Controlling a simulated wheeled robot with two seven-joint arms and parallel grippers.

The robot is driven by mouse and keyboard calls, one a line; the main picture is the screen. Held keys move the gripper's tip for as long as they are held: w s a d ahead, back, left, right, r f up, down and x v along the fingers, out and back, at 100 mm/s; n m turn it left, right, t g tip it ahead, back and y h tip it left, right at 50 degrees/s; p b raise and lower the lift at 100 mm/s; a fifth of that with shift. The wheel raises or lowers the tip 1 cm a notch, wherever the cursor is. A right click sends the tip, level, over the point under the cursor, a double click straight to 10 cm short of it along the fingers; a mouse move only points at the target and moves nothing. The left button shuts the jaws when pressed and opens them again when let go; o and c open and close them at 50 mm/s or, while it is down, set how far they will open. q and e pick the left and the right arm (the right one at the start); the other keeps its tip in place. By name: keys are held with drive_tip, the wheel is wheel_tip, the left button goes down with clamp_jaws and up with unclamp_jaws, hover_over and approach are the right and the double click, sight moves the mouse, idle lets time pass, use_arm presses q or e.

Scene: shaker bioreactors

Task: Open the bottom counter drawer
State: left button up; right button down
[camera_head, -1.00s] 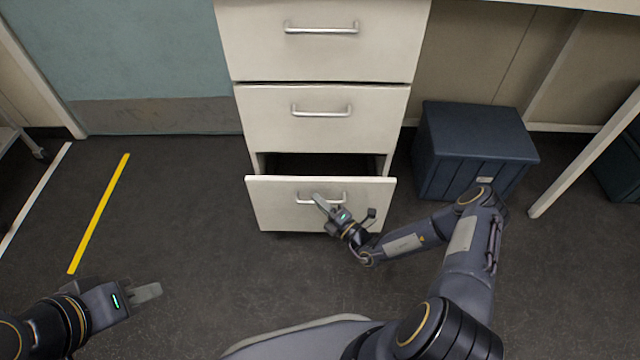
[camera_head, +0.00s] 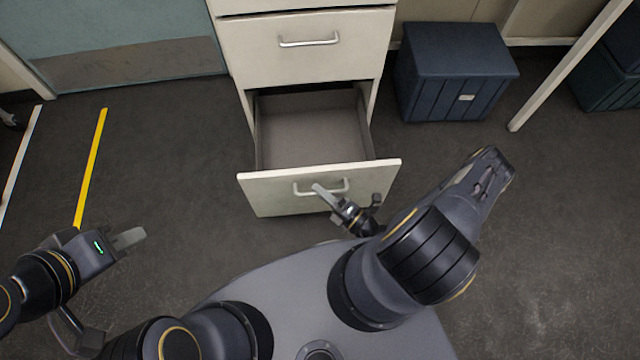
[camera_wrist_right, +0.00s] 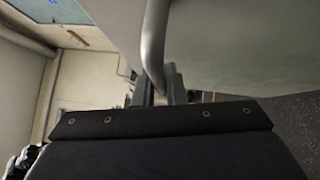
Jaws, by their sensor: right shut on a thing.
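The bottom counter drawer (camera_head: 268,201) is pulled well out of the white cabinet, and its grey inside floor is bare as far as I see. Its silver bar handle (camera_head: 340,186) is on the front panel. My right gripper (camera_head: 320,191) is shut on this handle. In the right wrist view the handle bar (camera_wrist_right: 153,45) runs down between the fingers of my right gripper (camera_wrist_right: 160,85). My left gripper (camera_head: 130,238) hangs over the floor at the left, away from the drawer; its finger gap is not clear.
The middle drawer (camera_head: 305,62) above is closed. A dark blue box (camera_head: 455,75) stands on the floor right of the cabinet, near a white table leg (camera_head: 565,70). The dark floor (camera_head: 170,150) left of the drawer is clear, with a yellow line (camera_head: 90,165).

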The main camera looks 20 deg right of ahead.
drive_tip(key=c, duration=1.5)
unclamp_jaws()
drive_tip(key=v, duration=0.8)
drive_tip(key=shift+p, duration=0.4)
